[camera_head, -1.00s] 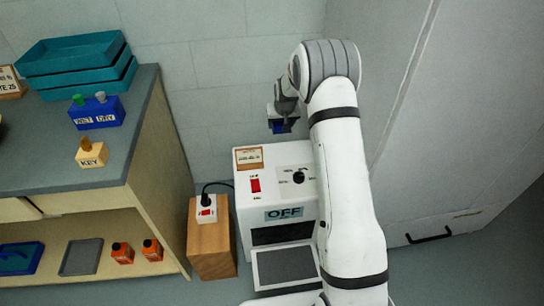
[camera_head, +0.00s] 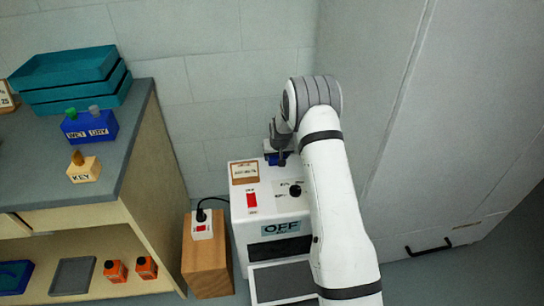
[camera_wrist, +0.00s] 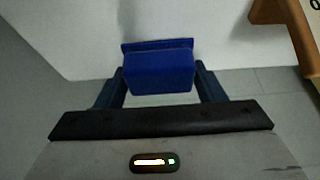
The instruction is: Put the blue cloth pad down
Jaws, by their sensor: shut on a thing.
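The blue cloth pad (camera_wrist: 160,72) is between the two dark fingers of my gripper (camera_wrist: 160,85) in the wrist view. It looks like a small blue block with a wider rim at its far side. My gripper is shut on it. In the head view my gripper (camera_head: 278,157) is at the back edge of the white machine's (camera_head: 240,212) top, and a bit of the blue pad (camera_head: 270,158) shows there. I cannot tell whether the pad touches anything below it.
The machine carries an OFF sign (camera_head: 281,229), a red switch and a black knob. A wooden block (camera_head: 207,255) with a plugged socket stands left of it. A bench (camera_head: 125,130) at left holds teal trays (camera_head: 75,75), a blue WET/DRY holder (camera_head: 90,126) and a KEY block (camera_head: 84,170).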

